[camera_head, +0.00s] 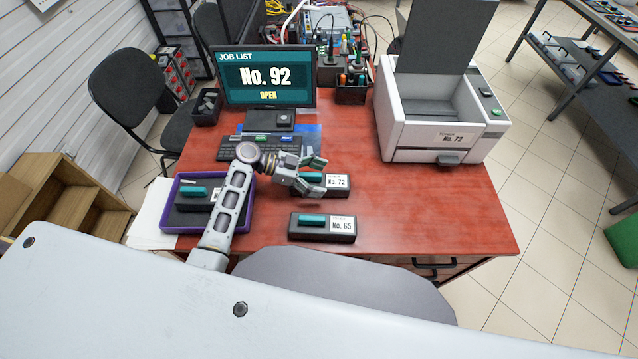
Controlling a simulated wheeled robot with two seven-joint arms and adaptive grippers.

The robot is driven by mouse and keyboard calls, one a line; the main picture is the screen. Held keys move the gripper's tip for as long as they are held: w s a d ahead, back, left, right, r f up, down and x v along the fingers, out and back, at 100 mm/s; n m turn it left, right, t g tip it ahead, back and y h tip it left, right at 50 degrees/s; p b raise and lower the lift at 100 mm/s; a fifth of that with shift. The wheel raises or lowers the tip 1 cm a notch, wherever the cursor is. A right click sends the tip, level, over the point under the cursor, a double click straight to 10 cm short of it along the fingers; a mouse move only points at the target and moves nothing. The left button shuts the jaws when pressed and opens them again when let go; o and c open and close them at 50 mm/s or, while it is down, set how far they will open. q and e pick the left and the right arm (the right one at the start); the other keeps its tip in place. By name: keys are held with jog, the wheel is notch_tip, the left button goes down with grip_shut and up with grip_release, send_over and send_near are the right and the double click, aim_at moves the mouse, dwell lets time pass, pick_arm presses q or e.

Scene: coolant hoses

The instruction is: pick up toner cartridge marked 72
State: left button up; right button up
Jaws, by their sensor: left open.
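The toner cartridge marked 72 (338,182) lies on the red desk (440,205). It is a dark block with a teal grip and a white label, and my gripper hides part of it. My left gripper (322,176) is open over the left part of the cartridge, its fingers pointing right. Whether they touch it I cannot tell. The cartridge marked 65 (322,228) lies nearer the desk's front edge. Another cartridge with a teal grip (196,199) lies in the purple tray (168,222), its number hidden behind my left arm. My right gripper is out of view.
A white printer (398,125) labelled No. 72 stands at the right with its lid up. A monitor (266,84) reads "No. 92 OPEN" above a keyboard (232,148). A pen holder (351,90) stands behind. The desk's front right is clear. A grey chair seat (335,280) is at the front edge.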

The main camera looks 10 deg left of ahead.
pick_arm(q)
jog(key=shift+r, duration=0.1)
jog(key=c, duration=1.6)
jog(key=shift+r, duration=0.1)
jog(key=shift+r+b, duration=0.3)
jog(key=shift+r, duration=4.6)
